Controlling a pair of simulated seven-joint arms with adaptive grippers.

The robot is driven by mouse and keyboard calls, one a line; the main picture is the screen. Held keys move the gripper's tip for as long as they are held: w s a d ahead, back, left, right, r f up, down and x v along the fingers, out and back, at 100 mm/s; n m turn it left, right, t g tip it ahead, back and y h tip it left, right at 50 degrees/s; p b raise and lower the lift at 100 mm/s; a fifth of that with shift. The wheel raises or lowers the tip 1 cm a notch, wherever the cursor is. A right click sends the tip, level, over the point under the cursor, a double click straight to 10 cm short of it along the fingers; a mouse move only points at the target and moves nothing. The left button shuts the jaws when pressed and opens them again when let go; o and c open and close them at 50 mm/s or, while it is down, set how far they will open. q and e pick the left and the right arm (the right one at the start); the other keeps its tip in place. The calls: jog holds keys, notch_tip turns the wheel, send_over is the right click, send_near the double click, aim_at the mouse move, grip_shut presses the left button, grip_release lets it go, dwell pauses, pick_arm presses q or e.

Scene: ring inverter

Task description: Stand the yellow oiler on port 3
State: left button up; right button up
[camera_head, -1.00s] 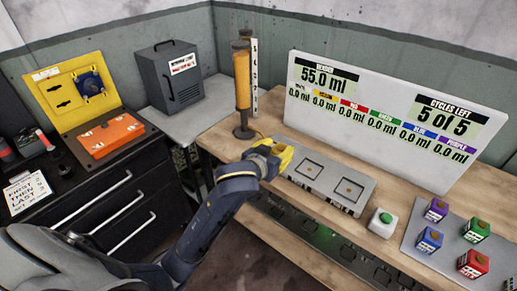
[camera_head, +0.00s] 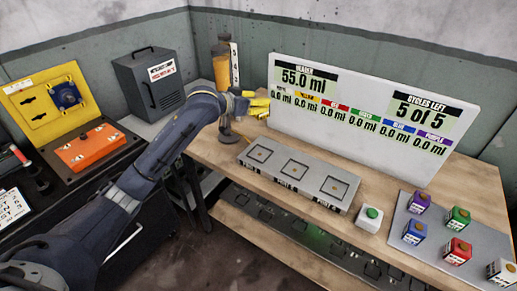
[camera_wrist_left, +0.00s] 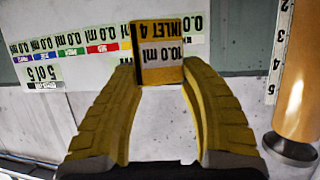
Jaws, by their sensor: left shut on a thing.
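My left gripper (camera_head: 256,103) is shut on the yellow oiler (camera_wrist_left: 158,52), raised above the back left of the bench, in front of the tall amber cylinder. In the left wrist view the oiler sits between the two yellow fingertips, with a label reading 10.0 ml and INLET 4 that appears upside down. In the head view the fingers and the oiler blend together. The grey port block (camera_head: 273,171) lies below and right of the gripper, with three empty square recesses in a row. Its front labels are too small to read surely. My right gripper is not in view.
A white display board (camera_head: 372,120) stands behind the port block. The amber cylinder (camera_head: 222,68) stands close by the gripper, with a numbered scale behind it. A green button (camera_head: 371,213) is right of the block. A grey plate (camera_head: 480,238) holds several coloured oilers.

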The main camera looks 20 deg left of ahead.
pick_arm(q)
notch_tip(320, 180, down, 18)
jog(key=shift+f, duration=0.15)
dwell(0.5)
jog(key=o, duration=1.2)
jog(key=shift+f, duration=0.15)
jog(key=shift+o, duration=0.2)
jog(key=v, duration=1.2)
